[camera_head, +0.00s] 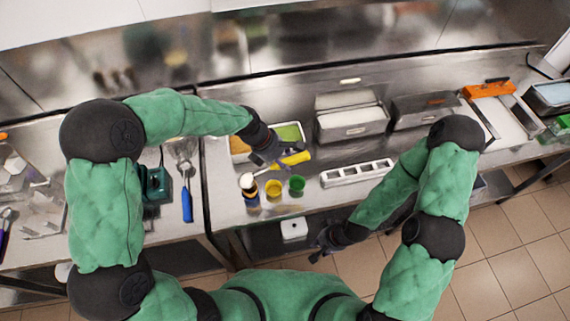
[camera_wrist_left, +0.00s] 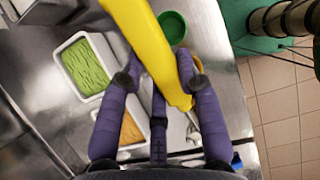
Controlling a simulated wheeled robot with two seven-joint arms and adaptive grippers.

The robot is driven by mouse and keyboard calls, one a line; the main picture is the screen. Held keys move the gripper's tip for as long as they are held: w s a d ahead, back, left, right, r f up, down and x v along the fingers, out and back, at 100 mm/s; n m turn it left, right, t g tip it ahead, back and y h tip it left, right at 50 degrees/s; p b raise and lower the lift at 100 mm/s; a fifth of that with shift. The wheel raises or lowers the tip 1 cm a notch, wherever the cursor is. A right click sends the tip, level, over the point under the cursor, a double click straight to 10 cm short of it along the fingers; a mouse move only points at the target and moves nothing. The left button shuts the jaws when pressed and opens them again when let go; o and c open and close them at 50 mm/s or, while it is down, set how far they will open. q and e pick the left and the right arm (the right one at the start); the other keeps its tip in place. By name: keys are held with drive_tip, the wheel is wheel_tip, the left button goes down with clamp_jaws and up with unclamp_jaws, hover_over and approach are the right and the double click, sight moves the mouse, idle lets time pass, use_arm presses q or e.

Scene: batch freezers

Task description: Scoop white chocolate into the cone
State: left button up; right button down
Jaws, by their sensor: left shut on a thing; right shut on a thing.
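My left gripper (camera_head: 277,156) is shut on the yellow handle of a scoop (camera_head: 296,158) above the counter. The handle crosses between its fingers in the left wrist view (camera_wrist_left: 150,50). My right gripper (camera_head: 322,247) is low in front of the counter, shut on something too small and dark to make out. I cannot make out a cone or a tub of white chocolate.
A green-filled tub (camera_head: 290,132) and an orange-filled tub (camera_wrist_left: 131,141) lie behind and below the left gripper. A yellow cup (camera_head: 273,188) and a green cup (camera_head: 297,184) stand beside the blue one. A white slotted holder (camera_head: 357,173) is to their right, with bare counter around it.

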use_arm(q)
drive_tip(key=shift+a+r+h+b, duration=0.2)
drive_tip(key=shift+h+b, duration=0.1)
drive_tip(key=shift+b, duration=0.75)
drive_tip(key=a+r+h+b, duration=0.1)
drive_tip(key=b, duration=0.2)
drive_tip(key=a+r+t+h+b, duration=0.1)
drive_tip(key=b, duration=0.3)
drive_tip(key=shift+s+a+r+h, duration=0.25)
drive_tip(key=shift+s+h, duration=0.05)
drive_tip(key=shift+s, duration=0.1)
drive_tip(key=s+a+r+t+h+b, duration=0.1)
drive_tip(key=a+h+b, duration=0.4)
drive_tip(key=b, duration=0.5)
drive_tip(key=shift+s+a+r+t+h, duration=0.3)
drive_tip(key=shift+s+a+r+h, duration=0.25)
drive_tip(key=shift+r, duration=0.85)
drive_tip(key=shift+w, duration=0.1)
